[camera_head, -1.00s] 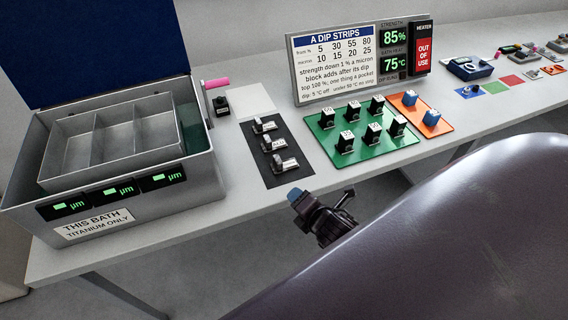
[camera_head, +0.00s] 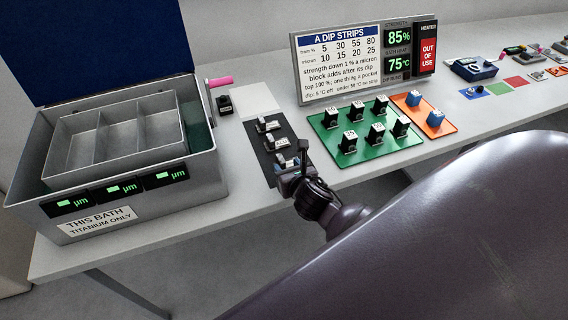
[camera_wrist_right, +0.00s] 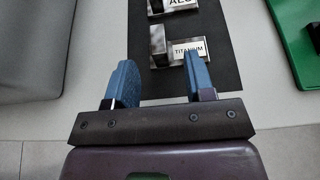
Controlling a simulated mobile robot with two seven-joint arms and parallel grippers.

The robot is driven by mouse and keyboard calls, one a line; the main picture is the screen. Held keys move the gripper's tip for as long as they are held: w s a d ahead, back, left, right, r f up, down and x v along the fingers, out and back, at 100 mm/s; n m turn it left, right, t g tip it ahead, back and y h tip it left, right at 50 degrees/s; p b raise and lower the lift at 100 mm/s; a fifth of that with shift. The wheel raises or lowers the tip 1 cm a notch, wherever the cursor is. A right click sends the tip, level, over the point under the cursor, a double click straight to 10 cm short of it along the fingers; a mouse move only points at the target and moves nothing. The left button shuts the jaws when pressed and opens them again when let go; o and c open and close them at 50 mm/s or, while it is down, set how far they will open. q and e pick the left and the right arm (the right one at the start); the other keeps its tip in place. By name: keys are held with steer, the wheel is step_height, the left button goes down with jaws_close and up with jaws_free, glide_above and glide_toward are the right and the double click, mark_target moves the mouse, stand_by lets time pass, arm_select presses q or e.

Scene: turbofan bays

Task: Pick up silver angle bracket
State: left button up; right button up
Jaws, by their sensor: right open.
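Three silver angle brackets, each with a white label, lie in a row on a dark mat (camera_head: 259,157) in the head view: the far bracket (camera_head: 266,126), the middle bracket (camera_head: 276,143) and the near one, partly hidden by my gripper. My right gripper (camera_head: 291,170) is open over the mat's near end. In the right wrist view, the near bracket (camera_wrist_right: 158,44), labelled TITANIUM, lies just ahead of the blue fingertips of the gripper (camera_wrist_right: 158,75), roughly between their lines. The right fingertip overlaps its label's lower edge; contact cannot be told. My left gripper is not in view.
A grey bath box (camera_head: 140,205) with an inner tray stands left of the mat. A green mat (camera_head: 372,150) with several black blocks and an orange mat (camera_head: 433,128) lie to the right. A sign (camera_head: 341,67) stands behind. The table's front edge is close.

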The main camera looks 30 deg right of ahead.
mark_target(282, 161)
steer(key=shift+x, duration=2.9)
steer(key=shift+a+r, duration=0.1)
steer(key=shift+r, duration=0.05)
jaws_close()
